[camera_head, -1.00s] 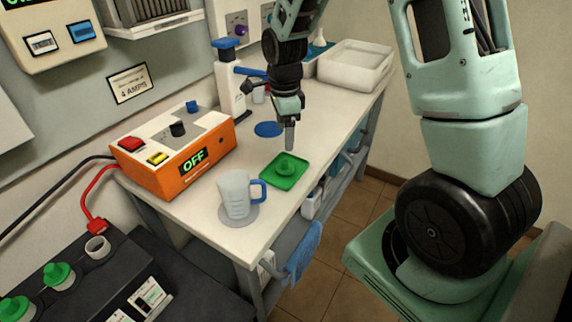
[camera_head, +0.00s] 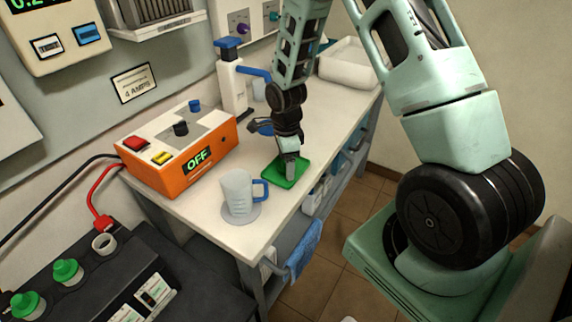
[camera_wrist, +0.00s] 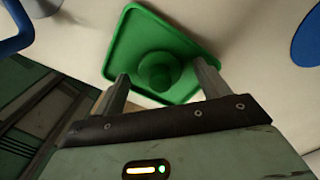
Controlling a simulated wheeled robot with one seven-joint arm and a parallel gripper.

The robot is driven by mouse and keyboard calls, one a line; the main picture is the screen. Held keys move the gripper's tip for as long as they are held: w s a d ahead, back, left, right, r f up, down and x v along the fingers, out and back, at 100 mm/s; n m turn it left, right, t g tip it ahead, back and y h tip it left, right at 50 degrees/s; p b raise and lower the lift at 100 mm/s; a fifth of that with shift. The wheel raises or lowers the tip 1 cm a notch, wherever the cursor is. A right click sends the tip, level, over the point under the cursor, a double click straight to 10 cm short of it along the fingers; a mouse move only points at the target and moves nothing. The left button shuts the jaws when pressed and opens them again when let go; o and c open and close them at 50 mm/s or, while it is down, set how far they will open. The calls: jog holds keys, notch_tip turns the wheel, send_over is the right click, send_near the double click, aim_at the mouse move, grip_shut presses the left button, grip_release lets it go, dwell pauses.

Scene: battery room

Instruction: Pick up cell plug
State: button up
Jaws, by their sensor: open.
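The green cell plug (camera_wrist: 158,72) stands on a green square tray (camera_wrist: 133,31) in the wrist view. My gripper (camera_wrist: 160,80) is open, with one finger on each side of the plug's near part. I cannot tell whether the fingers touch it. In the head view my gripper (camera_head: 290,172) is down over the green tray (camera_head: 274,175) on the bench, and it hides the plug there.
A measuring jug (camera_head: 236,192) with a blue handle stands near the tray, left of my gripper. An orange charger box (camera_head: 178,160) reading OFF is further left. A dark battery (camera_head: 118,275) with green plugs (camera_head: 67,271) and an open cell hole (camera_head: 104,243) is at lower left.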

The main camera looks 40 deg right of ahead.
jog(key=c, duration=1.1)
jog(key=shift+o, duration=0.2)
